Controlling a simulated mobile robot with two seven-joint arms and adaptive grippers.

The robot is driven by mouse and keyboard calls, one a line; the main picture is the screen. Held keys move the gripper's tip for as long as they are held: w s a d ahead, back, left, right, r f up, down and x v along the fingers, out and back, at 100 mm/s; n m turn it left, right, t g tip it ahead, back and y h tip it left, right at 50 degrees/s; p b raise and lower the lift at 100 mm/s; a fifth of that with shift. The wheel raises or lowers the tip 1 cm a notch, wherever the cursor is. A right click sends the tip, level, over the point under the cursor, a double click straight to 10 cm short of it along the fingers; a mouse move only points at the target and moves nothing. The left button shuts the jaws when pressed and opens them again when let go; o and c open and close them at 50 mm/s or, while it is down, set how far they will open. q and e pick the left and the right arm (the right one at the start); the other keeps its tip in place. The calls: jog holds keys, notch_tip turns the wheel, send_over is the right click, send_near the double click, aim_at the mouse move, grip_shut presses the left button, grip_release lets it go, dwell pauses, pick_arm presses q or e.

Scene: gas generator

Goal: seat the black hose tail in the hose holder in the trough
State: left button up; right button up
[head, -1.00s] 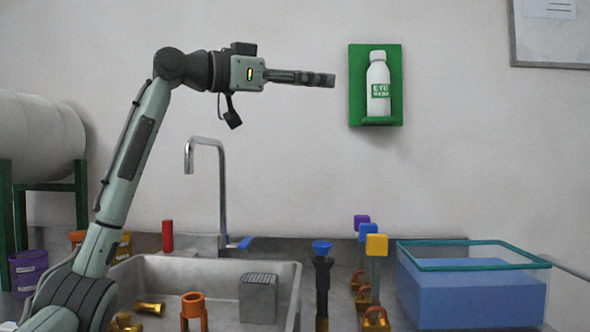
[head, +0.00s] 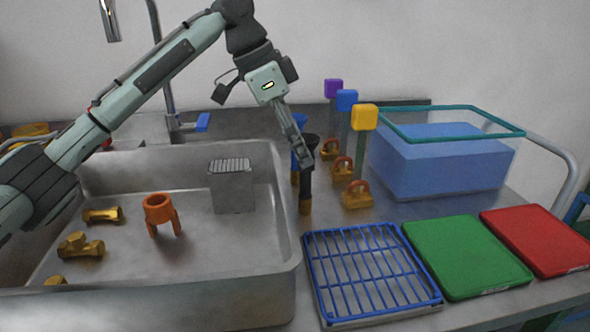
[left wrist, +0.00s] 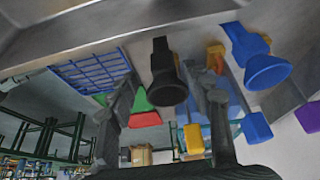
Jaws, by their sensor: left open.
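In the left wrist view the black hose tail (left wrist: 166,85) flares towards the camera, between my finger lines. My left gripper (head: 301,150) is open and points down at its top; the fingers partly cover it in the head view, and I cannot tell whether they touch it. An orange ring on legs (head: 160,210), which looks like the hose holder, stands empty on the floor of the trough (head: 230,255). My right gripper is out of view.
A blue hose tail (left wrist: 258,65) stands close beside the black one. Purple, blue and yellow (head: 364,117) tagged pieces stand to the right. A blue rack (head: 365,270), green and red trays and a water tank (head: 440,160) fill the right. Brass fittings and a grey block lie in the trough.

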aim_at(305, 177)
pick_arm(q)
jog(key=shift+d+f, duration=0.15)
jog(key=shift+f, duration=0.35)
jog(key=x, duration=0.6)
jog(key=shift+w+d+f, duration=0.1)
jog(key=shift+w+f, duration=0.1)
jog(key=shift+w, duration=0.1)
jog(key=shift+r, duration=0.1)
grip_shut()
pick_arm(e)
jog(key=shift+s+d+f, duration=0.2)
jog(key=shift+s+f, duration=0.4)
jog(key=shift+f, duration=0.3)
